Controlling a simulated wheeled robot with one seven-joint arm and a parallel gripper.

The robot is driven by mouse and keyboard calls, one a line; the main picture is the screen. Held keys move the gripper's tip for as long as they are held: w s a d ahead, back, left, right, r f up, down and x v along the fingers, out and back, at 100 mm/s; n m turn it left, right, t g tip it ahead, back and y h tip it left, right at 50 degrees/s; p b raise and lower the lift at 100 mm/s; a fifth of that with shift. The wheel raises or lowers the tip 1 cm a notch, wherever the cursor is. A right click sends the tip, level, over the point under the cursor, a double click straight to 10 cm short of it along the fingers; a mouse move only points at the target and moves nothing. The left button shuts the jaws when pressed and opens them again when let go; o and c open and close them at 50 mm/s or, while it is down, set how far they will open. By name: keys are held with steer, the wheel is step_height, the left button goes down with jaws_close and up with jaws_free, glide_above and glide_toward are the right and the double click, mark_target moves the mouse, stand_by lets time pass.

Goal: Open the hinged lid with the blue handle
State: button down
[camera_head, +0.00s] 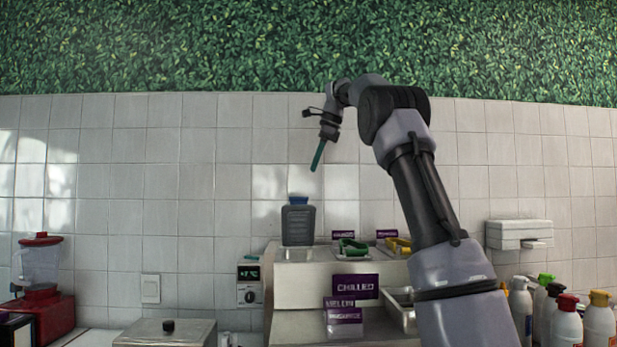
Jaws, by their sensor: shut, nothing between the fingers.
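The grey lid (298,226) with the blue handle (298,200) stands upright at the left end of the counter's raised back ledge, its handle at the top edge. A light compartment (298,254) shows in front of its foot. My gripper (316,167), with thin teal fingers, is shut and empty. It hangs tilted above and slightly right of the blue handle in the picture, apart from it. The fingers show almost edge-on.
Green (353,247) and yellow (399,245) handles lie low to the right on the same ledge. Purple signs (354,286) stand in front. Several bottles (566,322) crowd the right, a red blender (41,290) the left. Open air surrounds my gripper.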

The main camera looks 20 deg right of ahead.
steer(key=s+a+f+t+h, duration=0.3)
steer(key=s+a+t+h, duration=0.3)
steer(key=s, duration=0.5)
glide_toward(300, 202)
step_height(300, 202, down, 4)
steer(key=w, duration=0.1)
steer(key=w+d, duration=0.1)
steer(key=w, duration=0.1)
steer(key=shift+d+f+y, duration=0.1)
steer(key=shift+d+y, duration=0.05)
steer(key=shift+y, duration=0.25)
steer(key=shift+w, duration=0.5)
steer(key=shift+d, duration=0.1)
